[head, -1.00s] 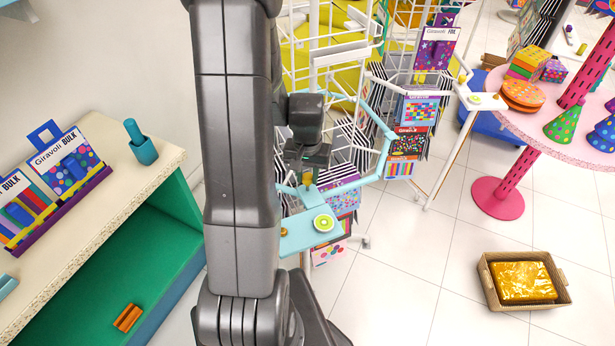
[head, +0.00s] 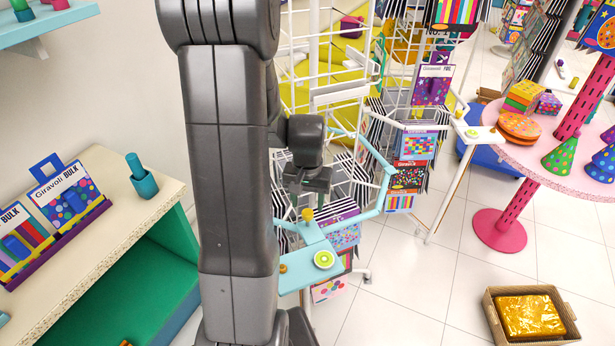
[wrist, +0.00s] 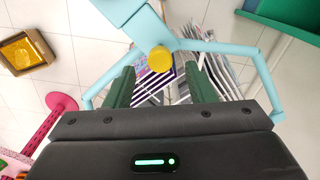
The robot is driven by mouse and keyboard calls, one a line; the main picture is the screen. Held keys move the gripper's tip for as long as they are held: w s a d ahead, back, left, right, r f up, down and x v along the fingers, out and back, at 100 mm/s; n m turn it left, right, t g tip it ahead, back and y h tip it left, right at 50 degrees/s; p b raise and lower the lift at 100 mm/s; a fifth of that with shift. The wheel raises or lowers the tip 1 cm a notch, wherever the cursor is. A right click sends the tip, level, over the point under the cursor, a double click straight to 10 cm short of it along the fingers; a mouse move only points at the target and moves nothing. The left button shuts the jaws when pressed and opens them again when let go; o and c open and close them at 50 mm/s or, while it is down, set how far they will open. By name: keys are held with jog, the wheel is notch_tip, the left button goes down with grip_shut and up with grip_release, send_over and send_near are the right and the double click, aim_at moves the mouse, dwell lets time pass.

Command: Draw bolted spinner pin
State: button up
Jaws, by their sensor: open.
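A yellow round-headed pin (head: 307,214) stands in the light-blue arm of the spinner rack; it also shows in the wrist view (wrist: 160,59). The light-blue arm (head: 312,236) joins an angled light-blue ring around the wire rack. My gripper (head: 307,197) is open and empty, just above the pin. In the wrist view its two green fingers (wrist: 162,82) are spread wide, with the pin head seen between and a little beyond their tips. I see no contact. The pin's shaft is hidden.
A light-blue plate with a green-ringed disc (head: 323,259) and an orange knob (head: 283,268) adjoins the arm. A white rack's plate with a similar yellow knob (head: 459,113) stands right. A pink table (head: 480,150) and basket (head: 488,305) are farther right; a shelf (head: 125,215) is left.

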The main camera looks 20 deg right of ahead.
aim_at(307, 213)
notch_tip(307, 213, up, 10)
dwell(0.3)
dwell(0.4)
notch_tip(307, 213, down, 14)
jog(key=shift+f, duration=0.1)
dwell(0.6)
